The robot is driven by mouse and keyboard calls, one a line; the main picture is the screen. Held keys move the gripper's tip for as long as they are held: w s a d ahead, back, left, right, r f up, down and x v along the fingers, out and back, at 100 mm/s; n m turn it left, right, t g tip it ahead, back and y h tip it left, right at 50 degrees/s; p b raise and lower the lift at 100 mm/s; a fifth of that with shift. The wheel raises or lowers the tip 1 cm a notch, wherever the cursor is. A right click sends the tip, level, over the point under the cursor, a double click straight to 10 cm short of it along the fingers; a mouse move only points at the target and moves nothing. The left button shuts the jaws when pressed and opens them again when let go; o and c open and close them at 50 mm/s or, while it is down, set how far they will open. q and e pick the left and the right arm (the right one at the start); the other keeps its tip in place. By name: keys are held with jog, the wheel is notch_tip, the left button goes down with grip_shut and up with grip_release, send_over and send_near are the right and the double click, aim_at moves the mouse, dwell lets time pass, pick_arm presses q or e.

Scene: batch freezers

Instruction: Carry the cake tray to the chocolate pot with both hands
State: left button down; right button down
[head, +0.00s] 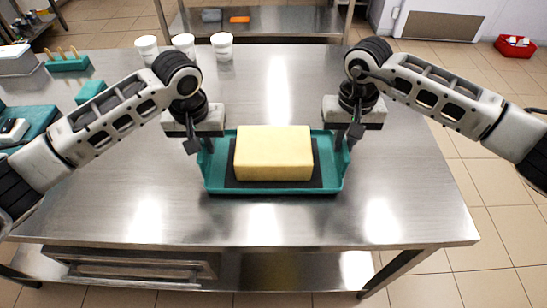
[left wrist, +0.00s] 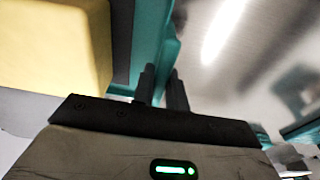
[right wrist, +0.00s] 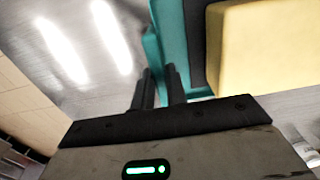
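The teal cake tray (head: 215,180) is near the middle of the steel table, with a dark mat and a yellow block-shaped cake (head: 273,153) on it. My left gripper (head: 205,147) is at the tray's left wall, its fingers close together on either side of it; the tray wall also shows in the left wrist view (left wrist: 150,40). My right gripper (head: 347,142) is at the right wall in the same way, with the wall between the fingers in the right wrist view (right wrist: 154,55). The tray looks level; I cannot tell whether it touches the table. I see no chocolate pot.
White cups (head: 222,46) stand at the table's back left. A teal holder (head: 68,63) with wooden-handled tools, a teal block (head: 90,91) and other teal items are at the left. The table (head: 400,190) is clear to the right and in front. A red bin (head: 515,46) is on the floor.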

pick_arm(q)
jog(key=shift+w+r, duration=0.1)
jog(key=shift+r, duration=0.1)
pick_arm(e)
jog(key=shift+w+r, duration=0.1)
jog(key=shift+r, duration=0.1)
